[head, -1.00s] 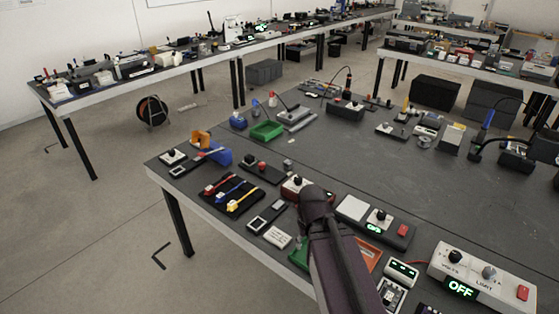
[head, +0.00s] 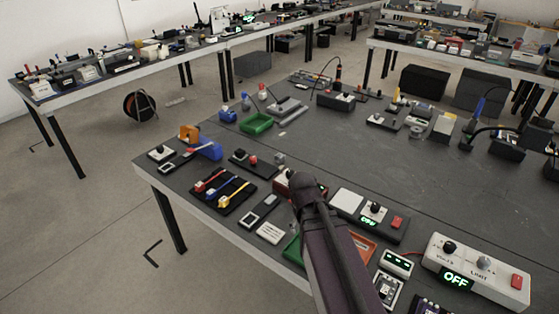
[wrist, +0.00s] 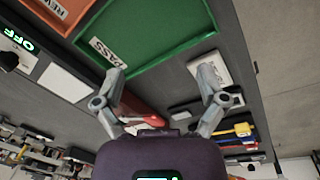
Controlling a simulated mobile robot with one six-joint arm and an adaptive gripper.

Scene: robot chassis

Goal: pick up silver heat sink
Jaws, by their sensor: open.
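A small grey block (head: 279,158), probably the silver heat sink, stands on the dark table behind the red-buttoned box; it is too small for detail. I cannot make it out in the wrist view. My gripper (wrist: 162,80) is open and empty in the wrist view, its fingers spread wide over the table. The green tray marked PASS (wrist: 150,35) lies ahead of the fingers, and a white box (wrist: 208,72) shows at the right fingertip. In the head view my arm hides the gripper.
An orange tray (head: 362,247) lies beside the green one. A black pad with coloured-handled tools (head: 222,190) lies at the left. Control boxes, including a white one reading OFF (head: 475,270), stand at the right. The table's middle (head: 350,150) is mostly clear.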

